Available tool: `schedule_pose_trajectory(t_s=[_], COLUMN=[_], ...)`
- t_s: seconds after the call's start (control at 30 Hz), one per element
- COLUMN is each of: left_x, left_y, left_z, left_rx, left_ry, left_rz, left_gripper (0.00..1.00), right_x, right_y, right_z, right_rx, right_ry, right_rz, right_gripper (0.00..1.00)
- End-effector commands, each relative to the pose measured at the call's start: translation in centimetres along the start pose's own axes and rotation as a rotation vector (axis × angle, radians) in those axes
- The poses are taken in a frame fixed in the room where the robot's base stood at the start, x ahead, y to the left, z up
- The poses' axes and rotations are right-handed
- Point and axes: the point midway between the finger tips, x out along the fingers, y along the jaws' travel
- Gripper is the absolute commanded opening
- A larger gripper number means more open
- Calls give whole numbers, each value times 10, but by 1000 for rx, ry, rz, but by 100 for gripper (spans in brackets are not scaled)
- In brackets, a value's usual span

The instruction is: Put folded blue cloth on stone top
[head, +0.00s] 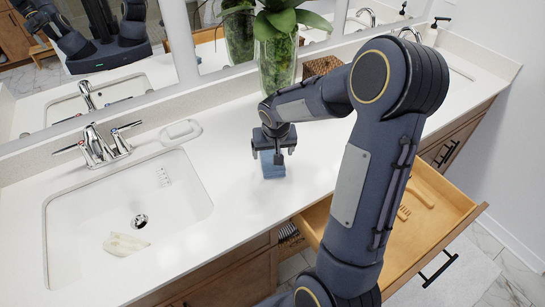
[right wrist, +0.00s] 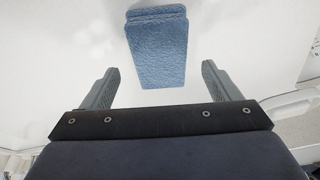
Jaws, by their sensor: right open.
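The folded blue cloth (head: 272,165) lies on the white stone top (head: 228,135), between the left sink and the open drawer. In the right wrist view the cloth (right wrist: 158,48) shows ahead of the fingers, on the white surface. My right gripper (head: 272,155) is just above the cloth in the head view and partly hides it. In the right wrist view my right gripper (right wrist: 156,88) is open, its two fingers wide apart with nothing between them. My left gripper is not clearly in view.
A sink (head: 125,215) with a pale bar-like object (head: 125,244) in it is at left, with a chrome faucet (head: 97,145) and a soap dish (head: 181,131) behind. A glass vase with a plant (head: 277,62) and a woven box (head: 322,66) stand at the back. An open wooden drawer (head: 440,205) juts out at right.

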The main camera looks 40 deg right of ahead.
Motion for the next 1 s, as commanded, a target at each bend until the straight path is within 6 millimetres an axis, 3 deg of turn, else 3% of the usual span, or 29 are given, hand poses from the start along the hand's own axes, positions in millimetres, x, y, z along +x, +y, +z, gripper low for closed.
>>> schedule_pose_trajectory(t_s=[0.2, 0.43, 0.53, 0.67, 0.8, 1.0], left_x=[3, 3, 3, 3, 3, 3], left_y=[-1, -1, -1, -1, -1, -1], left_z=[1, 2, 2, 2, 2, 2], left_rx=[0, 0, 0, 0, 0, 0], left_ry=[0, 0, 0, 0, 0, 0], left_rz=[0, 0, 0, 0, 0, 0], left_gripper=[77, 77, 77, 77, 77, 77], right_x=[-47, -72, -87, -123, -158, -178], right_y=[0, 0, -2, -9, -23, -40], right_z=[0, 1, 12, 57, 127, 206], right_rx=[-1, 0, -10, -51, -131, -232], right_ry=[4, 1, 2, 7, 23, 59], right_rz=[-3, -3, -31, -134, -288, -461], right_gripper=[83, 83, 83, 83, 83, 83])
